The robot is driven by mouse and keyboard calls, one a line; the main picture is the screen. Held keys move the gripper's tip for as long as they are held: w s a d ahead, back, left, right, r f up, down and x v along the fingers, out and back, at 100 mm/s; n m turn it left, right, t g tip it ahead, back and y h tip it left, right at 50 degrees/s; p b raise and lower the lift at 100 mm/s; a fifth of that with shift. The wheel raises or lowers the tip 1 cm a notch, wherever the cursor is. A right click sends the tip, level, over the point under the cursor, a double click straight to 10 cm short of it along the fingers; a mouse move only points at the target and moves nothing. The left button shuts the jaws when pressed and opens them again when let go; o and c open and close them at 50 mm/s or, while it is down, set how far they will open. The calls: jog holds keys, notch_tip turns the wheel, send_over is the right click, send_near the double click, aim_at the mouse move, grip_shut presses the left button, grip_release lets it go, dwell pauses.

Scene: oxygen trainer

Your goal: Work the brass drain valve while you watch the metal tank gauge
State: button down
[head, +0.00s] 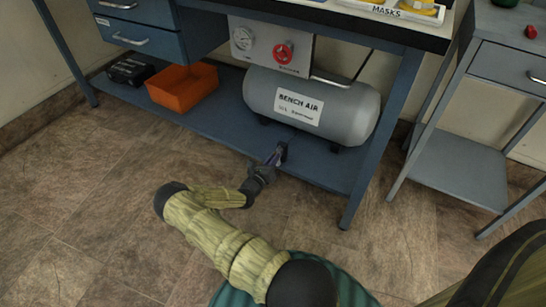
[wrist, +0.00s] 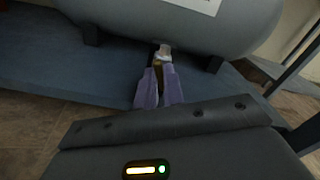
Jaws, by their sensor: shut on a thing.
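The grey metal tank (head: 350,105), labelled BENCH AIR, lies on the bench's blue lower shelf; its underside shows in the wrist view (wrist: 120,18). The round white gauge (head: 243,38) is on the panel above the tank, left of a red handwheel (head: 283,53). Its needle is too small to read. My gripper (head: 278,153) reaches in low at the shelf's front, below the tank. In the wrist view, its purple fingers (wrist: 160,84) are shut on the small brass drain valve (wrist: 158,66) under the tank. The fingers hide much of the valve.
An orange bin (head: 183,88) and a dark case (head: 130,71) stand on the shelf (head: 215,118) to the left. The bench's front leg (head: 382,140) is right of my gripper. A grey side table (head: 460,165) stands farther right. The tiled floor at left is clear.

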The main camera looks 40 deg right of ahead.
jog(key=c, duration=1.5)
grip_release()
jog(key=shift+a, duration=0.1)
jog(key=p+v, duration=0.6)
jog(key=v, duration=1.1)
jog(key=shift+p, duration=0.3)
jog(key=shift+s+f, duration=0.1)
jog(key=shift+s, duration=0.05)
